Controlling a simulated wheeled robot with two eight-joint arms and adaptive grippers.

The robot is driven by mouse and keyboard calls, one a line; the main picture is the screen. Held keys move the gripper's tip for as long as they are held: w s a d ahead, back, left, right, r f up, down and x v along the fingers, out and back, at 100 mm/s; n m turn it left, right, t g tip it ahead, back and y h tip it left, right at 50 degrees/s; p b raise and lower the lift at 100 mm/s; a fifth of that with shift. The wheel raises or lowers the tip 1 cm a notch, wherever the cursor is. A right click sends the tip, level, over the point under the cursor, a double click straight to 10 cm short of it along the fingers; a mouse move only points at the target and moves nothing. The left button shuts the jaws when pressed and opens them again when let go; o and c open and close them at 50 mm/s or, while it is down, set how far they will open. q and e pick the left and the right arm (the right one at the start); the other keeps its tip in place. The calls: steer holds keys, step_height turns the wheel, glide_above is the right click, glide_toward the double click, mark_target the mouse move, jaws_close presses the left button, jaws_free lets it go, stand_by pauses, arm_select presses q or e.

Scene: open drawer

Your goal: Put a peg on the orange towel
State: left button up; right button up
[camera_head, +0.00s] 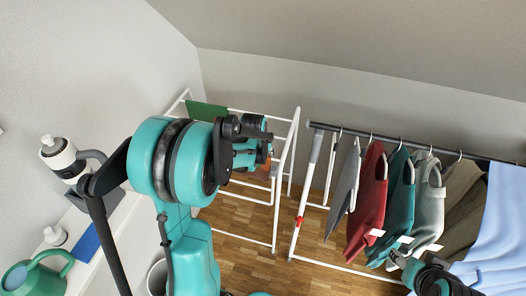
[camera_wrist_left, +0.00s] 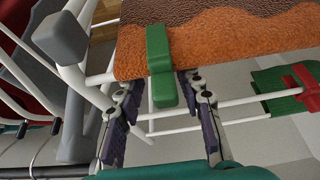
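The orange towel (camera_wrist_left: 220,43), with a brown band, hangs over a white rack bar in the left wrist view. A green peg (camera_wrist_left: 160,62) sits over the towel's near edge at the bar, its lower end hanging below. My left gripper (camera_wrist_left: 163,82) is open, its fingertips apart on either side of the peg's lower part, with gaps visible. In the head view the left gripper (camera_head: 262,143) is at the white rack, and only a scrap of orange towel (camera_head: 267,164) shows behind it.
The white drying rack (camera_head: 296,140) also holds a green towel (camera_head: 206,111); a red peg (camera_wrist_left: 298,88) is on it in the left wrist view. A clothes rail (camera_head: 318,126) with several hanging garments stands to the right. A shelf with a green watering can (camera_head: 38,276) is at left.

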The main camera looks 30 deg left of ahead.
arm_select(q)
steer(key=shift+s+r, duration=0.1)
steer(key=v, duration=1.2)
steer(key=s+d+m+t+h, duration=0.1)
steer(key=s+d+m+t, duration=0.1)
steer(key=s+d, duration=1.2)
steer(key=shift+s+d+m, duration=0.35)
steer(key=shift+s+m, duration=0.05)
steer(key=shift+s, duration=0.55)
steer(key=shift+a, duration=0.1)
